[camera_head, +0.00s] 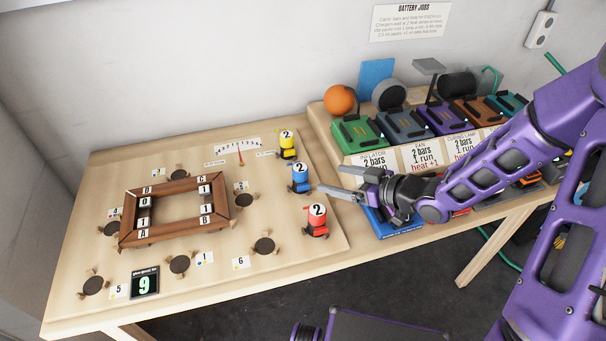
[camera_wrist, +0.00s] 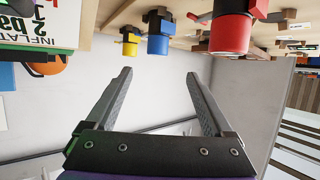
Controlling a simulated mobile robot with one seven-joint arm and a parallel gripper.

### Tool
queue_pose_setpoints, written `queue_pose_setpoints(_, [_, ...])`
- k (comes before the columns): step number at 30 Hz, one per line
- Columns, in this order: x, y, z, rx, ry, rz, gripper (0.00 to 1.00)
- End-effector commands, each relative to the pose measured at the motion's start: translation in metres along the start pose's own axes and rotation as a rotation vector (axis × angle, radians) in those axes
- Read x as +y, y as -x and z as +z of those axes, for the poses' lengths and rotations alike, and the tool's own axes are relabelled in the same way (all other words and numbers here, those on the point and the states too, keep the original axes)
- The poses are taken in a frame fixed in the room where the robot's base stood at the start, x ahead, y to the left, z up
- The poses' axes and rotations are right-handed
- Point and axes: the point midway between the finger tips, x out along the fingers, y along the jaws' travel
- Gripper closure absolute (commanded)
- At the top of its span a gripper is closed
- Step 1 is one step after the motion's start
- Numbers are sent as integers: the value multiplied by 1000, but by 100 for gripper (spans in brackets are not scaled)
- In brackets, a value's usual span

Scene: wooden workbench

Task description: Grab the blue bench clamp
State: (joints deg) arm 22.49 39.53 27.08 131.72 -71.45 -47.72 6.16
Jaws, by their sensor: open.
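The blue bench clamp (camera_head: 300,180) stands near the right edge of the wooden board, with a white label marked 2 on top. It sits between the yellow clamp (camera_head: 287,146) behind it and the red clamp (camera_head: 317,220) in front. My gripper (camera_head: 330,181) is open and empty just right of the blue clamp, fingers pointing left at it. In the wrist view, which is upside down, the blue clamp (camera_wrist: 158,44) appears beyond and above the gap between the fingertips (camera_wrist: 159,75). The fingers look apart from it.
A brown wooden frame (camera_head: 128,222) lies on the board to the left. A rack with a green dock (camera_head: 358,136) and other docks stands at the back right.

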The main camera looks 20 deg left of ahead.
Motion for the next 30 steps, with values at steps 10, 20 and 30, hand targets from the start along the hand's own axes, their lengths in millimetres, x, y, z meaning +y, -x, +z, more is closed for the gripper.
queue_pose_setpoints(10, [0,-77,2,-1,2,-2,14])
queue_pose_setpoints(20, [1,-110,1,-2,2,2,14])
queue_pose_setpoints(30, [6,-154,1,-2,2,3,14])
